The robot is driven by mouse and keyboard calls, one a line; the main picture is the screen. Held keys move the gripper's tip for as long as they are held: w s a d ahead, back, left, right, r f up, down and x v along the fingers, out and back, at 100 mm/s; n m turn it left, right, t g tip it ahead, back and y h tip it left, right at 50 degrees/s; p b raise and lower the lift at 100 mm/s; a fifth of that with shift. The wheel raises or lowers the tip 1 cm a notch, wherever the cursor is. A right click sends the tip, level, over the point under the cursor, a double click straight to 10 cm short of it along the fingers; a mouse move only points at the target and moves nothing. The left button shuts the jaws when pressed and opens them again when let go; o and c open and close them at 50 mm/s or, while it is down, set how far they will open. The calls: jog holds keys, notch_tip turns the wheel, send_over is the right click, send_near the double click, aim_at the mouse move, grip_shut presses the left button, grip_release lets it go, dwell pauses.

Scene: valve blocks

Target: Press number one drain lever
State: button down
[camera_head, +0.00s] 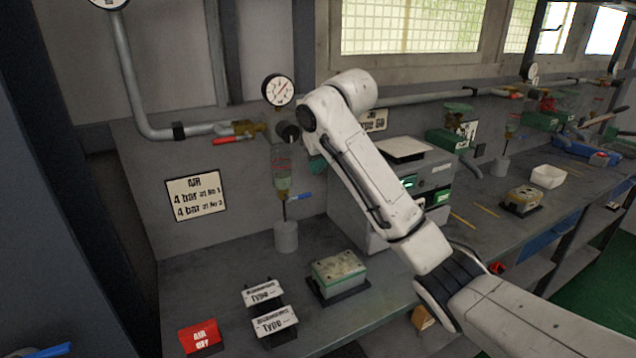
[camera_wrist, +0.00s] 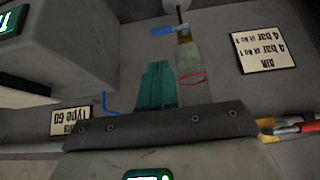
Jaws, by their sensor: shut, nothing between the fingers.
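The drain lever (camera_head: 301,196) is a small blue handle on a brass valve below a clear filter bowl (camera_head: 281,165) on the grey back wall. It sticks out to the right, roughly level, above a grey cup (camera_head: 286,236). The wrist view is upside down; there the blue lever (camera_wrist: 162,31) shows near the top, left of the brass valve (camera_wrist: 184,35). My gripper (camera_wrist: 157,68) has teal fingers, shut and empty. They point toward the lever and look apart from it. In the head view my arm largely hides the gripper, to the right of the bowl.
A grey box with a green display (camera_head: 436,175) stands right of the lever. A red-handled valve (camera_head: 232,139) and gauge (camera_head: 278,90) are above. A block (camera_head: 338,272), type plates (camera_head: 262,293) and a red sign (camera_head: 200,338) are on the bench (camera_head: 225,268).

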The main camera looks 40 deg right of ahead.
dwell(0.3)
jog(key=p+x, duration=0.1)
jog(key=x, duration=0.9)
jog(key=shift+p, duration=0.4)
jog(key=shift+f, duration=0.1)
jog(key=shift+s+d+y, duration=0.1)
jog(key=shift+y, duration=0.2)
